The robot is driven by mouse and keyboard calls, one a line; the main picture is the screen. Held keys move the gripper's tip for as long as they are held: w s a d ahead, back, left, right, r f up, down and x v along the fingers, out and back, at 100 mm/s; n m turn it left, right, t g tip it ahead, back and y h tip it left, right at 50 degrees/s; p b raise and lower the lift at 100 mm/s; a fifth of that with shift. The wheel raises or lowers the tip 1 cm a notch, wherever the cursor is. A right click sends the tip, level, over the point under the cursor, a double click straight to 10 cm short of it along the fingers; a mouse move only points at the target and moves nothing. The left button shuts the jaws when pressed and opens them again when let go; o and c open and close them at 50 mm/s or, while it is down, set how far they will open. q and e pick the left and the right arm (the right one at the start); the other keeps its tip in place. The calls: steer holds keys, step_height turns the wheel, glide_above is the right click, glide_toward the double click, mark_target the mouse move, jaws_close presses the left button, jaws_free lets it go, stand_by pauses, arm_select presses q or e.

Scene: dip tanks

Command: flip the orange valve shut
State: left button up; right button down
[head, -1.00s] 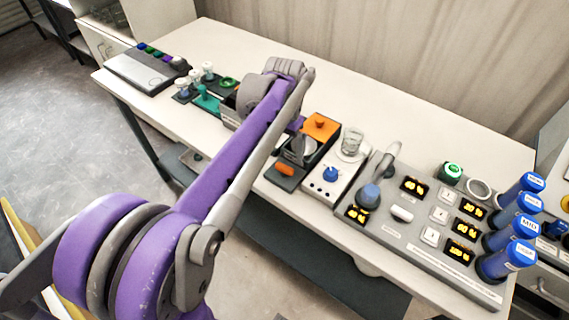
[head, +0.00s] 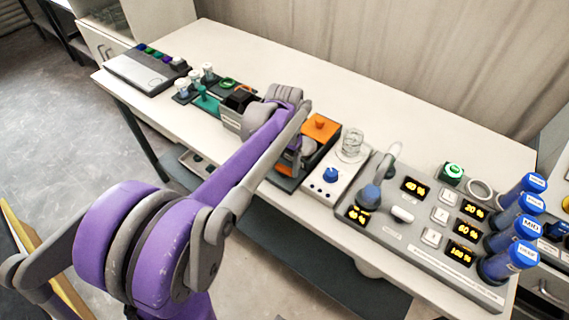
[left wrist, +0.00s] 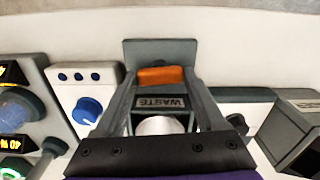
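The orange valve handle (left wrist: 162,76) lies across the dark grey plate of the waste unit, in front of its "WASTE" label (left wrist: 162,102). In the left wrist view it sits between the two fingers of my left gripper (left wrist: 161,82). The fingers are apart, one beside each end of the handle; I cannot tell whether they touch it. In the head view the handle (head: 283,170) is mostly hidden by my left gripper (head: 296,158). My right gripper is not in view.
A white box with a blue knob (head: 330,175) stands close on the right, with a glass beaker (head: 351,143) behind. A grey panel (head: 415,255) with displays and blue-capped tubes fills the right end. A dark box (head: 239,100) stands left. The table's back strip is clear.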

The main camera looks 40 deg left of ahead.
mark_target(284, 168)
arm_select(q)
steer(key=c, duration=0.6)
steer(key=shift+o, duration=0.2)
steer(key=shift+m, duration=0.6)
steer(key=o, duration=1.3)
steer(key=shift+r, duration=0.15)
step_height(284, 168, up, 11)
steer(key=shift+f+p, duration=0.2)
steer(key=shift+p, duration=0.2)
